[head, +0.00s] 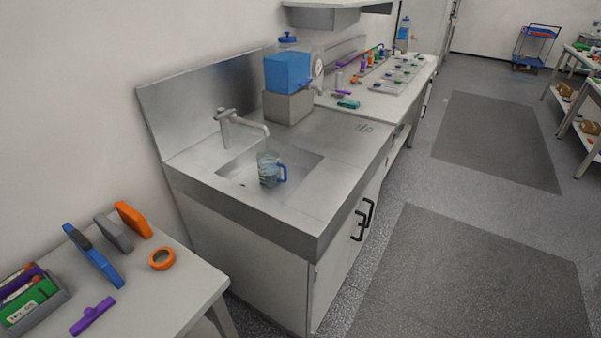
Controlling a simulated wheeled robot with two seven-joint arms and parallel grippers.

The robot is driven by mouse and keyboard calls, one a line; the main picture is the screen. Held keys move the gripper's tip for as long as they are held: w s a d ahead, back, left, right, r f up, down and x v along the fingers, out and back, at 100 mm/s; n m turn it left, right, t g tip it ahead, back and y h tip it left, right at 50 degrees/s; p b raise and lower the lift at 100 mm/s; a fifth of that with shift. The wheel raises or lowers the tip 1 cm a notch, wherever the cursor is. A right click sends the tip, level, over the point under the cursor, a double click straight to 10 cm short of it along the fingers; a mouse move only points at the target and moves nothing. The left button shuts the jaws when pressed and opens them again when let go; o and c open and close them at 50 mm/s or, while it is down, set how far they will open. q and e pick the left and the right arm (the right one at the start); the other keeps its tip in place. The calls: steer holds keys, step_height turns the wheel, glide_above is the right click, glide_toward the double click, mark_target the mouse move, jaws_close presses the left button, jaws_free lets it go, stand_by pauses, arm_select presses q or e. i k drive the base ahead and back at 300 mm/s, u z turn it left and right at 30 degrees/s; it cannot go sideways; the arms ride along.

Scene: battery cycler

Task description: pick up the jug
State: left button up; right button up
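The jug (267,172) is clear with a blue handle on its right side. It stands upright in the steel sink (301,164), below the end of the faucet (240,124). The jug looks bluish inside, but I cannot tell whether it holds liquid. Neither of my grippers shows in the head view, and nothing is holding the jug.
A blue-filled tank (288,72) stands on a grey block behind the sink. A bench (425,75) with small coloured parts runs beyond. A table (172,292) with tools is at lower left. Grey mats (470,280) lie on open floor to the right.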

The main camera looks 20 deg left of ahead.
mark_target(273, 171)
steer(key=z, duration=0.95)
steer(key=i, duration=2.85)
steer(key=u, duration=1.95)
